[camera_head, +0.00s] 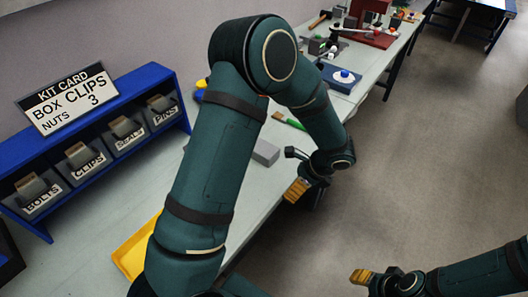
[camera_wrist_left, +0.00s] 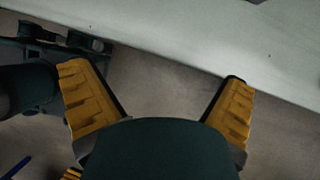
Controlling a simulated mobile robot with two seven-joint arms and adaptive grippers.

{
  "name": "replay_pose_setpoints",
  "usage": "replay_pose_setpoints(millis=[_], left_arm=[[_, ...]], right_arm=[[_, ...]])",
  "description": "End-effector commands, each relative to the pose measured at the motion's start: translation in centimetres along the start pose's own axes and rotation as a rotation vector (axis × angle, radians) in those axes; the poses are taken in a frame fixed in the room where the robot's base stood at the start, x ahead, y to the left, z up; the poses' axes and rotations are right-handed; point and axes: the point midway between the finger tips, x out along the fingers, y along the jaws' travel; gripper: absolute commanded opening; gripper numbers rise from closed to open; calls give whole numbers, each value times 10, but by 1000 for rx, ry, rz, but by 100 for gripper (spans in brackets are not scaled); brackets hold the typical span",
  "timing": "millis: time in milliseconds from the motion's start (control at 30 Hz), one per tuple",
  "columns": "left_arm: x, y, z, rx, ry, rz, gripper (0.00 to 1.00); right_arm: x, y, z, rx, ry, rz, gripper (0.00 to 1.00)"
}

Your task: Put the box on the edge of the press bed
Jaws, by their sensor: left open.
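A grey block (camera_head: 265,153), which may be the box, lies on the pale bench beside my left arm, partly hidden by it. A red machine (camera_head: 370,14), which looks like the press, stands at the far end of the bench on a red base (camera_head: 384,38). My left gripper (camera_head: 294,172) is open and empty, past the bench's front edge and to the right of the grey block. In the left wrist view its yellow fingers (camera_wrist_left: 157,78) stand wide apart over the floor. My right gripper (camera_head: 363,277) is low at the right; its jaw state is unclear.
A blue rack (camera_head: 160,75) with labelled bins and a kit card (camera_head: 66,98) stands at the left. A yellow tray (camera_head: 130,262) lies partly behind my left arm. A green-handled tool (camera_head: 290,121) and a blue tray (camera_head: 341,78) lie farther along. The floor at right is clear.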

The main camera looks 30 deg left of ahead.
Motion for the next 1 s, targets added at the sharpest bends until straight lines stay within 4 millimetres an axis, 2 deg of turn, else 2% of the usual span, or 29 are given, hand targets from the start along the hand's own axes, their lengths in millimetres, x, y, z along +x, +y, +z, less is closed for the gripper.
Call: replay_pose_setpoints(millis=[33, 100, 200, 300, 433, 700, 1000], left_arm=[[-14, -15, 14, 35, -73, -42, 100], [-29, -31, 32, 76, -169, -85, 100], [-46, -45, 49, 108, -264, -122, 100], [-51, -52, 57, 121, -309, -136, 100], [-37, -55, 64, 123, -318, -136, 100], [11, -62, 78, 121, -314, -134, 100], [30, -65, 84, 121, -313, -136, 100]], right_arm=[[-1, 0, 0, 0, 1, 0, 47], [-1, 0, -1, 0, 1, 0, 47], [-1, 0, -1, 0, 2, 0, 47], [-1, 0, -1, 0, 2, 0, 47], [1, 0, 0, 0, 0, 0, 47], [7, 3, 3, -2, -6, -1, 47], [9, 3, 4, -3, -9, -1, 47]])
